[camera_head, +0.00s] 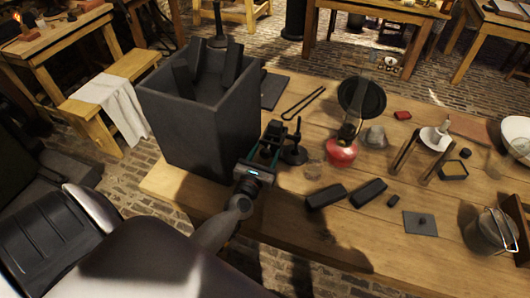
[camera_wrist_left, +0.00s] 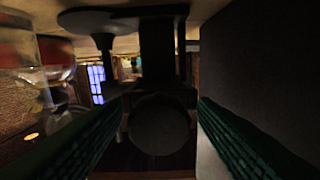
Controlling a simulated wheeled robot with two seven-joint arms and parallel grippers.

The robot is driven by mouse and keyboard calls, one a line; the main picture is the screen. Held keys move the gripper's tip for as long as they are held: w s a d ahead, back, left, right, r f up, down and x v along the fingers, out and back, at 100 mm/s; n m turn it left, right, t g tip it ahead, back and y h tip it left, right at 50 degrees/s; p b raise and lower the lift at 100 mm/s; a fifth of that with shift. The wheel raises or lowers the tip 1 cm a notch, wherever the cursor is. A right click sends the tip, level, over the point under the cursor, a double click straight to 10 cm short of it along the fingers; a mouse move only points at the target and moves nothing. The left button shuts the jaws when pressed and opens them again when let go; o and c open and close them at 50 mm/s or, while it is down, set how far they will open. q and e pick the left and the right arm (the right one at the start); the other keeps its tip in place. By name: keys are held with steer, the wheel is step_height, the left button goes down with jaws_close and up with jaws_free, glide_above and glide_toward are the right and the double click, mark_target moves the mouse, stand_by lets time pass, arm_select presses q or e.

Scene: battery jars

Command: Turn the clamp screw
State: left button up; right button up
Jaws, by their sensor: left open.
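A small black clamp-like stand (camera_head: 294,153) with a round base and upright post stands on the table, right of the tall dark jar (camera_head: 188,135). My left gripper (camera_head: 269,143) is open beside it, between the stand and the jar. In the left wrist view, the green-padded fingers are spread on both sides, and a dark round disc (camera_wrist_left: 158,125) on a dark upright part faces the camera between them. It looks like the head of the clamp screw, but the shade hides its detail. I cannot tell whether a finger touches it. My right gripper is not in view.
The jar holds several dark plates and stands close to my left gripper. A red-based lamp (camera_head: 341,153) stands to the right. Two dark blocks (camera_head: 326,196) (camera_head: 368,192) lie in front. A metal pail (camera_head: 490,232) is at the far right. Bare wood lies at the front middle.

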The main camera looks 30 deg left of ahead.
arm_select(q)
steer(key=c, duration=1)
